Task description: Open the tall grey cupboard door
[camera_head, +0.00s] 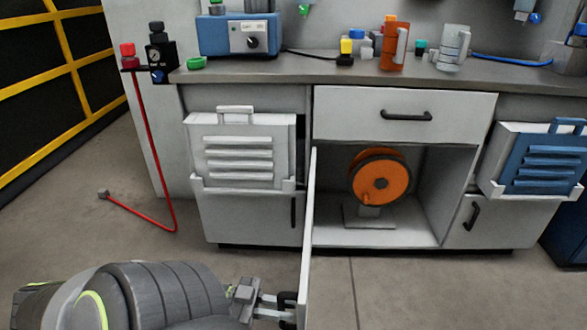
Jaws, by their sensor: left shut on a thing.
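The light grey cupboard door (308,235) under the bench stands swung out toward me and shows nearly edge-on. The cupboard behind it is open, with an orange reel (381,182) on a stand inside. My left gripper (284,309) comes in from the left at the bottom of the picture. It is shut on the dark door handle (287,299), on the left face of the door. The gripper's tips are partly hidden by the handle and the picture's lower edge cuts close to them. My right gripper is not in view.
A drawer (350,113) above the opening is shut. A white slotted bin (238,160) and a blue slotted bin (545,160) hang on the bench front. A red hose (150,150) trails to the floor at left. The floor right of the door is clear.

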